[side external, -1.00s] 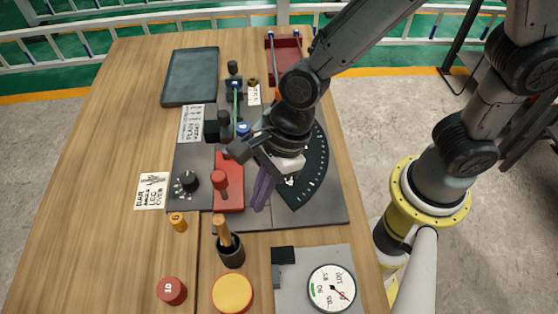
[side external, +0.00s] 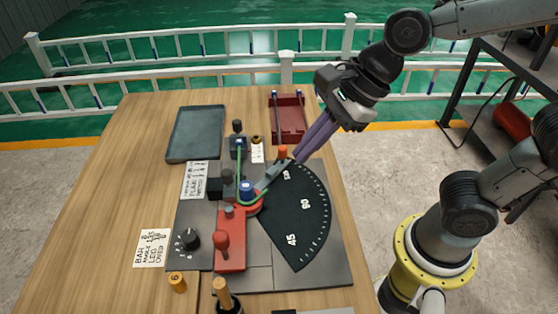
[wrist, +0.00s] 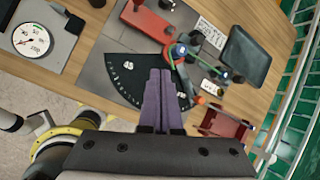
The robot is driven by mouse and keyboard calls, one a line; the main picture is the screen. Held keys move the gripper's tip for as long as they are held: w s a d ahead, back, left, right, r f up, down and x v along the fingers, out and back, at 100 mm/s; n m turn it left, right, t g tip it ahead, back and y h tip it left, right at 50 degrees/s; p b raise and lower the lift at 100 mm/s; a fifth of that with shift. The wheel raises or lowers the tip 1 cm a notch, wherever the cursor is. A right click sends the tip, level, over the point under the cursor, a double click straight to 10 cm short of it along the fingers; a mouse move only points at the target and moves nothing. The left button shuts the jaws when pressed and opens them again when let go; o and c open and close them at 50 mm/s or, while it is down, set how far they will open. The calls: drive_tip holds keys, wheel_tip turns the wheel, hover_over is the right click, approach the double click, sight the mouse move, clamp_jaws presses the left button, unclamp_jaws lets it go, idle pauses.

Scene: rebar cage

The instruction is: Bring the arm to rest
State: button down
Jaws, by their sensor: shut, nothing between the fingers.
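My gripper (side external: 299,160) has two purple fingers, shut together with nothing between them. In the side external view it hangs in the air near the far right of the bending plate, tips pointing down and left. In the wrist view the shut fingers (wrist: 160,72) overlap the black angle dial (wrist: 135,78), which also shows in the side external view (side external: 292,225). A green bar (side external: 239,170) lies at the blue-topped post (side external: 246,188) and appears bent there. The lever's orange knob (side external: 282,152) is close to the fingertips in the picture; I cannot tell the gap.
A red clamp block with a red knob (side external: 221,243) is on the plate. A grey tray (side external: 195,135) and a dark red tray (side external: 290,118) are at the back. A wooden-handled tool (side external: 224,297) stands at the front.

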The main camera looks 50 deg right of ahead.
drive_tip(key=s+d+n+h, duration=0.1)
drive_tip(key=s+d+n, duration=0.2)
drive_tip(key=n, duration=0.4)
drive_tip(key=s+d+n+h, duration=0.1)
drive_tip(key=s+d+n, duration=0.2)
drive_tip(key=d+n, duration=0.3)
drive_tip(key=s+d+n+t+h, duration=0.1)
drive_tip(key=s+d+n, duration=0.1)
drive_tip(key=d+n, duration=0.3)
drive_tip(key=n, duration=0.3)
drive_tip(key=shift+s+f+n+h, duration=0.35)
drive_tip(key=shift+s+n+h, duration=0.05)
